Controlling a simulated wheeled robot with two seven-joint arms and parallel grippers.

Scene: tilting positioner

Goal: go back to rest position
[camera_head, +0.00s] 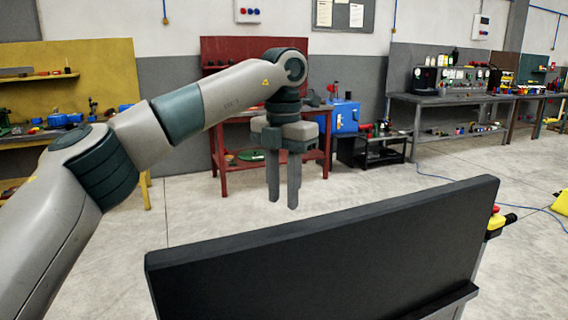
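My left arm comes in from the left, and its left gripper (283,190) hangs with its fingers pointing down. The fingers are a little apart with nothing visible between them. The gripper is behind and above the top edge of the black tilted panel (330,262) in the picture, not touching it as far as I can see. The panel leans, with its upper edge rising to the right and a ledge along its lower right. My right arm and gripper are not in view.
A red workbench (222,150) stands behind the gripper, with a blue box (345,116) beside it. A yellow workbench is at the left. A long grey table (455,98) with equipment runs along the right wall. A yellow object (560,202) lies at the right edge. Grey floor between is mostly clear.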

